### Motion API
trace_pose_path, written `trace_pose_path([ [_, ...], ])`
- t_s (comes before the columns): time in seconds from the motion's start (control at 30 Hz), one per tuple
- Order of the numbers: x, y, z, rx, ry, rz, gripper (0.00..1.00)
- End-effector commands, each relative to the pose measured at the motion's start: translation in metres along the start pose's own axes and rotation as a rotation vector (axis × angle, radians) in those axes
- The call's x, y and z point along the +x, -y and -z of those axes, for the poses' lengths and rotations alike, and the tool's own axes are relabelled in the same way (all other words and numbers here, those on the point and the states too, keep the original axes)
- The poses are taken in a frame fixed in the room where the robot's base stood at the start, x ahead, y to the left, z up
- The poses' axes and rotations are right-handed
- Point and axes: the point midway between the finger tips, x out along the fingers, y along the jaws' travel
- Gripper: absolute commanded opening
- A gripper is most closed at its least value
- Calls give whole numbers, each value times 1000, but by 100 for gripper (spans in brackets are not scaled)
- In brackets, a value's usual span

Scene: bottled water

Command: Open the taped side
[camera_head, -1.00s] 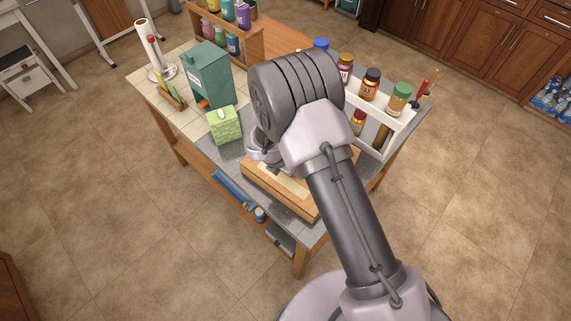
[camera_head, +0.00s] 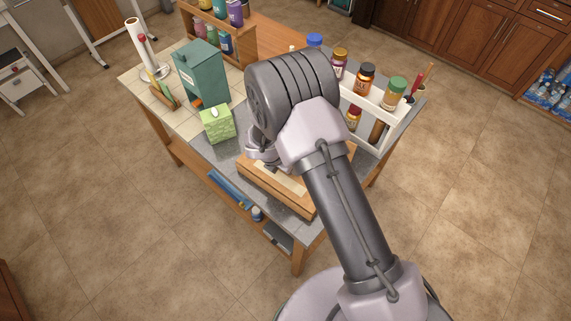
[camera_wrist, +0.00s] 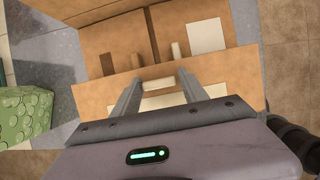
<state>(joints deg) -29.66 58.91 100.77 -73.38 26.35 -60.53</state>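A tan cardboard box (camera_head: 262,186) lies on the grey-topped part of the workbench, partly hidden under my arm in the head view. In the wrist view the box (camera_wrist: 110,42) shows brown panels, a white label (camera_wrist: 206,34) and a raised brown edge crossing the picture. My gripper (camera_wrist: 158,78) is over this edge, its two fingers apart. Pale strips (camera_wrist: 162,101), possibly tape, show between the fingers. I cannot tell whether the fingers touch the box. In the head view my gripper is mostly hidden behind my wrist.
A green tissue box (camera_head: 217,124) stands left of the cardboard box, with a teal canister (camera_head: 202,75) behind it. A white rack (camera_head: 385,102) with several jars stands to the right. A wooden shelf (camera_head: 222,22) with bottles is at the back. The floor around the bench is clear.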

Motion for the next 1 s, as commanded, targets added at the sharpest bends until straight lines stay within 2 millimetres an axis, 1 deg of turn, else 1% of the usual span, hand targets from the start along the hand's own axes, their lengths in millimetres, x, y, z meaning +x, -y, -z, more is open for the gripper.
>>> trace_pose_path([
  [0.63,0,-1,0,-1,0,-3,67],
  [0.7,-3,-1,0,-1,0,-3,67],
  [0.77,-9,-2,-1,0,0,-4,67],
  [0.83,-21,-2,-1,-2,0,-4,67],
  [0.97,-58,-2,-2,-1,1,-6,67],
  [1.0,-71,-2,-2,-2,1,-6,67],
])
